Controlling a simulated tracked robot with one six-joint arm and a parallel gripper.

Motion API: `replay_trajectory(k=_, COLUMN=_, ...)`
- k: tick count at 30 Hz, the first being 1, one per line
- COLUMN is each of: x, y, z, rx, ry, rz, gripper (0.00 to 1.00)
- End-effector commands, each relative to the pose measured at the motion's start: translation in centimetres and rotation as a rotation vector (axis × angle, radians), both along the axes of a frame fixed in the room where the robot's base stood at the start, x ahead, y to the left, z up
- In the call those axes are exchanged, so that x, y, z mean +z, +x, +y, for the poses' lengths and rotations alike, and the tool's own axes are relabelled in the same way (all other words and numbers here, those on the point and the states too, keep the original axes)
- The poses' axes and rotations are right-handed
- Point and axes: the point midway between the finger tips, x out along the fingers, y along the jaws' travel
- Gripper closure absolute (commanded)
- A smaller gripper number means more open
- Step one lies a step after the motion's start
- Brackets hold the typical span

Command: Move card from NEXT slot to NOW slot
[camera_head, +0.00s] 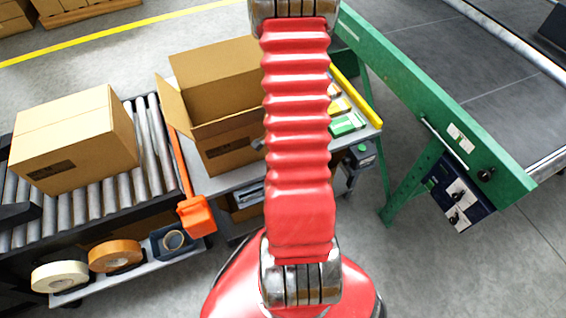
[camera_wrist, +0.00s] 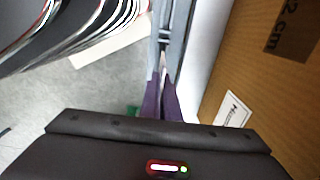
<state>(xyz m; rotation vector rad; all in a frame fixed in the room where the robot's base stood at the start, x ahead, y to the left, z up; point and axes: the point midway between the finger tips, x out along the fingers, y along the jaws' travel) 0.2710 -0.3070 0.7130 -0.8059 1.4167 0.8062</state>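In the head view a green-and-white card-like item (camera_head: 346,124) lies at the right of the packing table, with a yellow-and-white one (camera_head: 339,106) just behind it. No NEXT or NOW lettering can be read, so I cannot tell which slot is which. My red arm hides the middle of the table and my gripper in that view. In the wrist view my gripper (camera_wrist: 161,85) shows two narrow purple fingers close together, pointing away from the dark housing. I cannot tell whether a thin card is between them.
An open carton (camera_head: 228,150) stands left of my arm; its brown side (camera_wrist: 275,85) seems to fill the wrist view's right. A closed carton (camera_head: 75,140) sits on rollers (camera_head: 110,190). A green-framed conveyor (camera_head: 430,100) borders the right.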

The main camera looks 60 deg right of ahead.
Motion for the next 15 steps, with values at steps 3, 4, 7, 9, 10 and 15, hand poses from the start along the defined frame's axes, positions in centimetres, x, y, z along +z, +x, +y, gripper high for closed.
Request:
replay_trajectory(k=3, x=-0.6, y=0.0, z=0.0, rx=0.000, ry=0.001, rz=0.001, gripper=1.00)
replay_trajectory(k=4, x=-0.8, y=0.0, z=0.0, rx=0.000, ry=0.001, rz=0.001, gripper=1.00)
replay_trajectory(k=7, x=-1.3, y=0.0, z=0.0, rx=-0.001, ry=0.001, rz=0.001, gripper=1.00)
replay_trajectory(k=9, x=-1.6, y=-0.1, z=0.0, rx=-0.001, ry=0.001, rz=0.000, gripper=1.00)
replay_trajectory(k=10, x=-1.8, y=-0.1, z=0.0, rx=-0.001, ry=0.001, rz=0.000, gripper=1.00)
replay_trajectory(k=15, x=-2.6, y=-0.1, z=0.0, rx=-0.001, ry=0.001, rz=0.001, gripper=1.00)
